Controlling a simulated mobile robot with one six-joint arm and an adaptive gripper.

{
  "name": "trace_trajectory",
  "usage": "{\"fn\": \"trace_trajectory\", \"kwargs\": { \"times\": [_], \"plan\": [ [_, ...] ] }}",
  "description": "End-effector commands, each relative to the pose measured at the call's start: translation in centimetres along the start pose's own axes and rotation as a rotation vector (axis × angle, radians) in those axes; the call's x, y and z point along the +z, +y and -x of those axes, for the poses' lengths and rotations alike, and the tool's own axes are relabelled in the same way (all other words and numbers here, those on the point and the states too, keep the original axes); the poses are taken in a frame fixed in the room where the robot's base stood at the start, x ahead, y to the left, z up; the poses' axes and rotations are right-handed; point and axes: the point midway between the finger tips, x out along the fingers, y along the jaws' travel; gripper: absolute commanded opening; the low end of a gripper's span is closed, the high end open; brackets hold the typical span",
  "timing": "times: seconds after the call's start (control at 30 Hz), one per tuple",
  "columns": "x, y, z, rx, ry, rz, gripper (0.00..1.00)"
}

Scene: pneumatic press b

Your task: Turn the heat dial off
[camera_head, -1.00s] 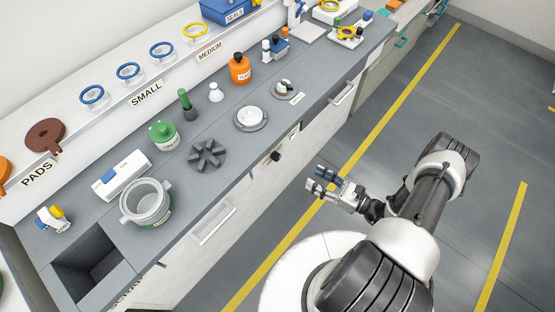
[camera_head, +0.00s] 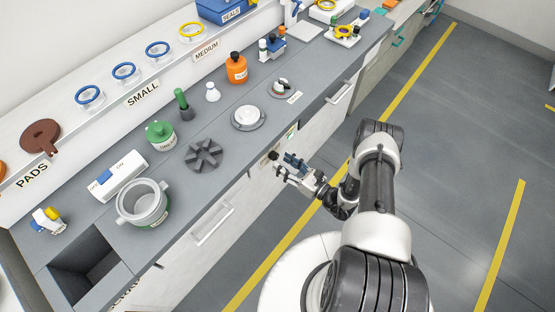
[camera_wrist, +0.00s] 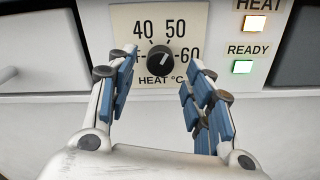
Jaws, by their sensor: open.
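The heat dial (camera_wrist: 160,59) is a small round black knob on a cream plate marked 40, 50, 60 and "HEAT °C". Its light pointer line tilts up and right, roughly between 50 and 60. A label at the left of the plate is mostly hidden by a finger; only an "F" shows. My gripper (camera_wrist: 160,75) is open, one blue-padded finger on each side of the knob in the picture, with gaps on both sides. In the head view, the dial (camera_head: 273,156) is on the counter's front face, just beyond my gripper (camera_head: 285,166).
Right of the dial, the HEAT lamp (camera_wrist: 254,24) glows orange and the READY lamp (camera_wrist: 242,67) glows green. A drawer handle (camera_head: 212,226) sticks out of the counter front. The counter top (camera_head: 225,165) above holds jars and fixtures. The floor (camera_head: 455,160) to the right is clear.

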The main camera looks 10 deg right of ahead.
Motion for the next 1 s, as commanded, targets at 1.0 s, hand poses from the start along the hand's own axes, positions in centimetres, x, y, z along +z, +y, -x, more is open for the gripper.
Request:
{"fn": "trace_trajectory", "kwargs": {
  "times": [1.0],
  "plan": [
    [0.0,0.0,-3.6,0.0,0.0,0.0,0.21]
  ]
}}
